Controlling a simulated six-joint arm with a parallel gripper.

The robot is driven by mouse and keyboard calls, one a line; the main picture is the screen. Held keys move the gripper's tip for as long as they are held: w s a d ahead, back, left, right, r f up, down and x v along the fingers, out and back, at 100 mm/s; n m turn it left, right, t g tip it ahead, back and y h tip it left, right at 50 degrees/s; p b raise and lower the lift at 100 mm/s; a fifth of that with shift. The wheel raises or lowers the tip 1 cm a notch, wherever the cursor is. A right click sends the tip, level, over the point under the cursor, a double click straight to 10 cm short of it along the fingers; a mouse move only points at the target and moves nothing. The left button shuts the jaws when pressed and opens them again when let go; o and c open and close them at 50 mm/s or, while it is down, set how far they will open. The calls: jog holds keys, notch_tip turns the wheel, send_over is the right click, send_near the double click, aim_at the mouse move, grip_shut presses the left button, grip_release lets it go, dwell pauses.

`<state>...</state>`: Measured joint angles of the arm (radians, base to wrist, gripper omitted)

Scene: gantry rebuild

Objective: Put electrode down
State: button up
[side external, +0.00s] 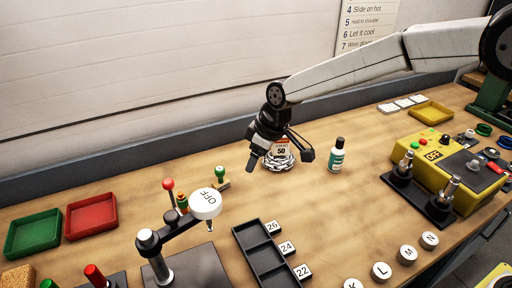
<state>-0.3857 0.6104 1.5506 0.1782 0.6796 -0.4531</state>
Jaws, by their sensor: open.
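My gripper (280,156) points down above the bench, left of the green bottle. Its two fingers are spread wide, one on each side of a labelled white item (281,147) with an orange band and the number 50. That item sits at a round black-and-white patterned piece (279,163) at the bench top. I cannot tell whether a finger touches either one. No piece is plainly recognisable as the electrode; I cannot tell whether the labelled item is it.
A green bottle (337,157) stands close right of my gripper. A black tray (259,250) lies in front. A yellow machine (438,172) stands right. Bench behind the bottle is clear.

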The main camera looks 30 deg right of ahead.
jog(key=s+d+f+m+h, duration=0.1)
jog(key=s+d+m, duration=0.3)
jog(key=s+d, duration=0.7)
jog(key=s+d+f+m+h, duration=0.1)
jog(key=s+d+m, duration=0.3)
jog(key=s+d, duration=0.8)
jog(key=shift+f+h, duration=0.3)
jog(key=shift+f, duration=0.45)
